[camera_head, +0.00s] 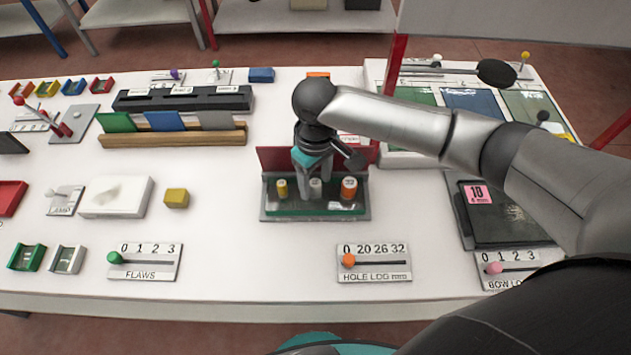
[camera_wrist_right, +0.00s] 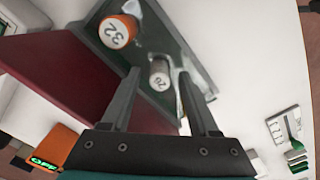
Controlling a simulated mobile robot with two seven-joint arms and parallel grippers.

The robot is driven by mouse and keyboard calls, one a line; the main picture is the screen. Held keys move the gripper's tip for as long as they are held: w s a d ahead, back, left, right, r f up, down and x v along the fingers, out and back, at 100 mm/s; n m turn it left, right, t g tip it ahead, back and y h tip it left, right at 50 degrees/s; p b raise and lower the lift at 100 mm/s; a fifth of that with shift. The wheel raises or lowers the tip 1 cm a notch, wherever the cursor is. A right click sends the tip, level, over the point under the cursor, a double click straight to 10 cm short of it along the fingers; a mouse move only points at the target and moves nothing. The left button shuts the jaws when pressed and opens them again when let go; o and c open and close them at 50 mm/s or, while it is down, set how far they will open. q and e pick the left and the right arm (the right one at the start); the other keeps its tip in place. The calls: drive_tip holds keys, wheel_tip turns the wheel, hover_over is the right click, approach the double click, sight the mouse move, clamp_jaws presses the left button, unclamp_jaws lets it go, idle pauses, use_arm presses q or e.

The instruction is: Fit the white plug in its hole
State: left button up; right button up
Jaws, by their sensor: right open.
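The white plug (camera_head: 315,187) stands upright in the middle of a row in a dark tray (camera_head: 268,207), between a yellow plug (camera_head: 282,188) and an orange plug marked 32 (camera_head: 349,188). In the right wrist view, the white plug (camera_wrist_right: 160,73) has a number on its top and lies between the fingertips. My right gripper (camera_head: 315,194) points down over the tray. Its fingers are open on either side of the white plug, and they also show in the right wrist view (camera_wrist_right: 161,82). Whether they touch it, I cannot tell. The hole is not clearly visible. My left gripper is out of view.
A red panel (camera_head: 272,158) stands behind the tray. A hole log slider (camera_head: 375,263) lies in front, with a flaws slider (camera_head: 145,263) to the left. A yellow block (camera_head: 177,198) and a white box (camera_head: 116,197) stand left. The table between block and tray is clear.

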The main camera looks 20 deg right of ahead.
sight(315, 183)
wheel_tip(315, 183, up, 11)
drive_tip(key=p, duration=0.1)
drive_tip(key=shift+p, duration=0.3)
drive_tip(key=shift+f, duration=0.15)
